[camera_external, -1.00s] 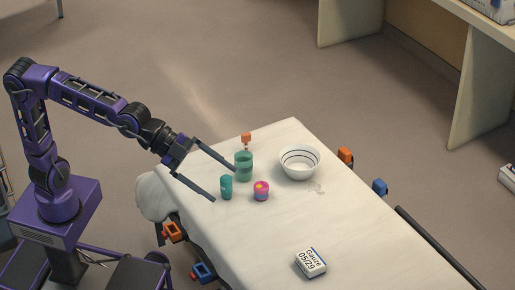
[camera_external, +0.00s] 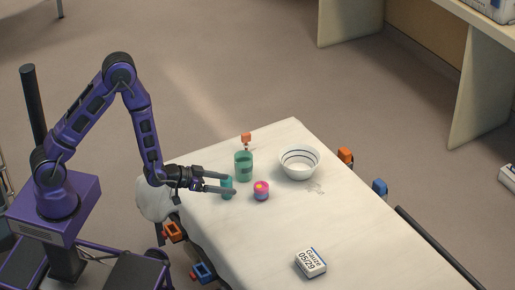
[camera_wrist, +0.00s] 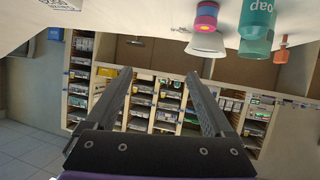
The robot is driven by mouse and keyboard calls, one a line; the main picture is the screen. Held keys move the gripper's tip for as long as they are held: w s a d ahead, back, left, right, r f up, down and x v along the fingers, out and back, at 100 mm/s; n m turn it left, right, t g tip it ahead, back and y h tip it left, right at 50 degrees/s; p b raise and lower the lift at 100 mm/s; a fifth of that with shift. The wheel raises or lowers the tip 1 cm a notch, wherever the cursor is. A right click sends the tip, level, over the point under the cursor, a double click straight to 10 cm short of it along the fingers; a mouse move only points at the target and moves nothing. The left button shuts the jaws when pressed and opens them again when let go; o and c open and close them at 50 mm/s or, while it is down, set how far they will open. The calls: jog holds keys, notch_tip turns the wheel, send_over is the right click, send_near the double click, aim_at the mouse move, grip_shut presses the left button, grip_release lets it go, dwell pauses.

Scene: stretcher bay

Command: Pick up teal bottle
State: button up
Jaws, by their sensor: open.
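Two teal things stand on the stretcher. In the wrist view, the space between the fingers (camera_wrist: 158,85) is empty.
A pink and blue round item (camera_external: 261,190) stands just right of the fingertips. A white bowl (camera_external: 299,171) and a small orange item (camera_external: 246,137) stand farther back. A gauze box (camera_external: 311,262) lies at the front. The stretcher (camera_external: 260,240) is clear between them.

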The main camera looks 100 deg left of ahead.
jog(key=s+a+f+g+y, duration=0.1)
jog(key=s+a+f, duration=0.1)
jog(key=s+f, duration=0.5)
jog(key=y+b, duration=0.1)
jog(key=b, duration=0.3)
send_near(227, 184)
jog(key=shift+n, duration=0.4)
jog(key=a+f, duration=0.1)
jog(key=w+a+f, duration=0.1)
jog(key=a, duration=0.1)
jog(key=w+a+f, duration=0.1)
jog(key=shift+w+a+f, duration=0.1)
jog(key=shift+w+a, duration=0.15)
jog(key=shift+a, duration=0.05)
jog(key=x, duration=0.5)
jog(key=shift+w+a+f, duration=0.1)
jog(key=shift+a+f, duration=0.15)
jog(key=shift+f, duration=0.05)
grip_shut()
